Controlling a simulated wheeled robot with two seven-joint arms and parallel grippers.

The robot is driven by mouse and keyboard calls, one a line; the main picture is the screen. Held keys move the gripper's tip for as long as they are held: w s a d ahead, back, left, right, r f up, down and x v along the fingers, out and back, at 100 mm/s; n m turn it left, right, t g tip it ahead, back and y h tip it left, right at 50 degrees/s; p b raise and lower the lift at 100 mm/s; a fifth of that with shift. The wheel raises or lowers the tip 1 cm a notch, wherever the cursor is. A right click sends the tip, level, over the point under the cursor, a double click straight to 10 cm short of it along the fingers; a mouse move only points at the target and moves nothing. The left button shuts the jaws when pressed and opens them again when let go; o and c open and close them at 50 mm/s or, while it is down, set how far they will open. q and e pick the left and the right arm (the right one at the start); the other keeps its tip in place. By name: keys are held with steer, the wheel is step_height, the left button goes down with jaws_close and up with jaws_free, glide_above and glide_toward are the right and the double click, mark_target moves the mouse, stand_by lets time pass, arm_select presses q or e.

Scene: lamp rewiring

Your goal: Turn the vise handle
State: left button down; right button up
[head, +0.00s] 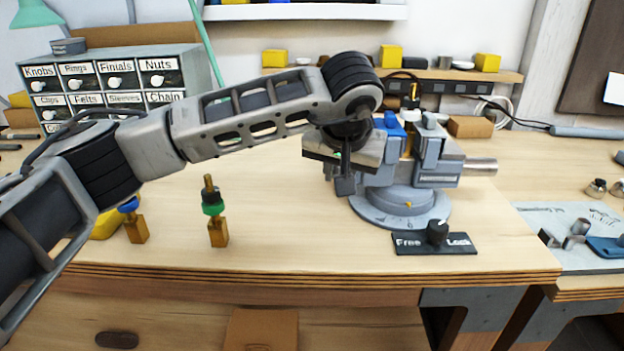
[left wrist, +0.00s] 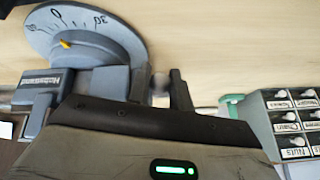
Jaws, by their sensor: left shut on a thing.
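The blue-grey vise (head: 437,150) stands on a round graduated base (head: 400,210) on the bench. Blue pads and an upright brass-coloured piece (head: 408,143) show at its jaws. My left gripper (head: 345,188) is at the vise's left side, pointing down. In the left wrist view its two dark fingers (left wrist: 160,88) are close together around a small grey rounded part, which looks like the vise handle (left wrist: 160,82). Most of the handle is hidden by the fingers and wrist. The base scale and its yellow pointer (left wrist: 64,44) also show there. My right gripper is not in view.
Two brass posts (head: 218,230) stand at the front left. A labelled drawer cabinet (head: 110,85) is behind them. A grey mat with small parts (head: 560,225) lies right.

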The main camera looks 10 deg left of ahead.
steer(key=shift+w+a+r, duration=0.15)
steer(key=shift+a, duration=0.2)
arm_select(q)
steer(key=c, duration=1.3)
jaws_free()
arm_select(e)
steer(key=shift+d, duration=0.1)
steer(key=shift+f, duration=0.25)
arm_select(q)
steer(key=shift+s+r, duration=0.2)
steer(key=shift+r, duration=0.15)
steer(key=v, duration=1.5)
steer(key=shift+s+b, duration=0.3)
steer(key=shift+b, duration=0.15)
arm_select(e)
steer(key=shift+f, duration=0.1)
arm_select(q)
steer(key=shift+d+f, duration=0.1)
